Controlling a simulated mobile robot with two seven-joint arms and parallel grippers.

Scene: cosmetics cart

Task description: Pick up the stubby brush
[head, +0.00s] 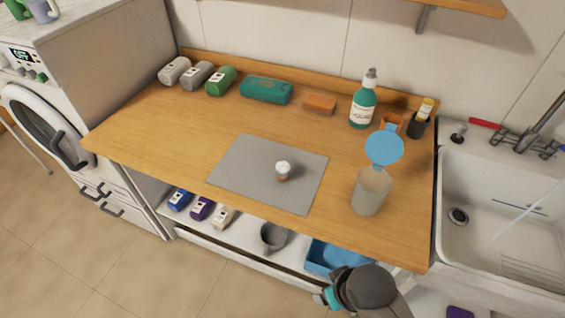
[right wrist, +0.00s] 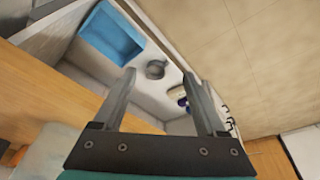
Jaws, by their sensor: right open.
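The stubby brush (head: 283,170), with a pale rounded top and a short brown handle, stands on a grey mat (head: 240,170) on the wooden worktop. My right gripper (head: 322,298) is low at the front edge of the worktop, to the right of the brush and well apart from it. In the right wrist view the jaws of my right gripper (right wrist: 160,78) are open with nothing between them. The brush does not show in the right wrist view. My left gripper is out of view.
A translucent cup (head: 370,192) with a blue round lid (head: 384,146) stands right of the mat. A pump bottle (head: 363,104), orange block (head: 319,104) and teal pack (head: 266,90) line the back. Below are a grey mug (head: 273,236) and blue tray (head: 322,257).

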